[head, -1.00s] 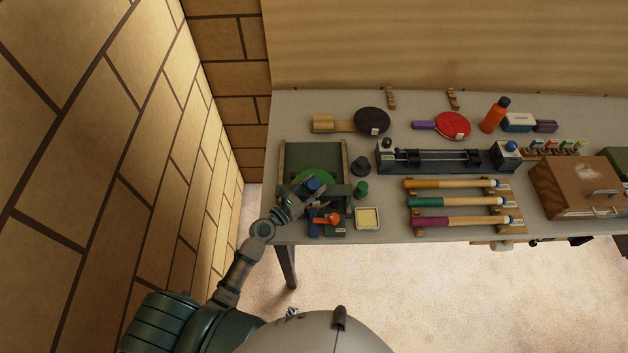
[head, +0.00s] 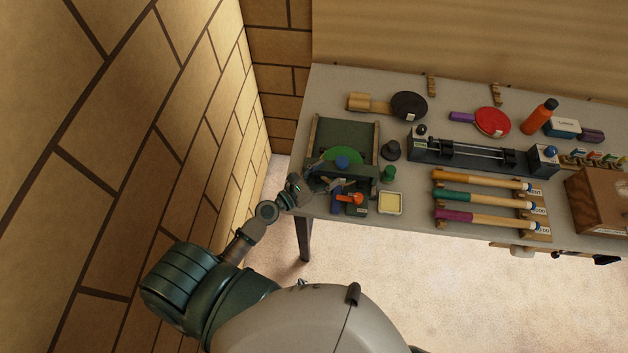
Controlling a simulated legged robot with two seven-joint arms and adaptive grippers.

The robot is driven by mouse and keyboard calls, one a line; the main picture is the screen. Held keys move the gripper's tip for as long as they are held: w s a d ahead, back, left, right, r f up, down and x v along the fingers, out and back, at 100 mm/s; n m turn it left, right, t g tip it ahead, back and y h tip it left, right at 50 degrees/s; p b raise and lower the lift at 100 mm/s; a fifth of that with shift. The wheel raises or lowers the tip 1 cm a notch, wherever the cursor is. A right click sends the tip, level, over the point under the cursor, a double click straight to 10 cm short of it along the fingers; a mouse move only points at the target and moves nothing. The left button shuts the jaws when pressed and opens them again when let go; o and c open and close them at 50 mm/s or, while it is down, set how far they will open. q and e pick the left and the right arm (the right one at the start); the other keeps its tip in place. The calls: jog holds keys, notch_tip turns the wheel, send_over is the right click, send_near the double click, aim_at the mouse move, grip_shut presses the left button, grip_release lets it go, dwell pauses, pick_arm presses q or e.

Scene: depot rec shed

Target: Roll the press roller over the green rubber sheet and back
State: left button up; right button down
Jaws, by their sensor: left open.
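A dark green bar with a blue knob (head: 342,162), which looks like the press roller, lies across the near end of the bed. It covers the near part of the sheet. My left gripper (head: 326,184) is open and empty at the near left corner of the bed, below and left of the knob. Its fingers are dark against the bar, so I cannot tell whether they touch it. My right gripper is not in view.
Near the gripper lie a blue block (head: 337,200), an orange-handled tool (head: 350,198) and a yellow pad tray (head: 390,203). A green knob (head: 389,173) and a dark knob (head: 391,150) stand right of the bed. The brick wall (head: 180,130) is close on the left.

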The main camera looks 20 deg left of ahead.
pick_arm(q)
jog(key=v, duration=0.6)
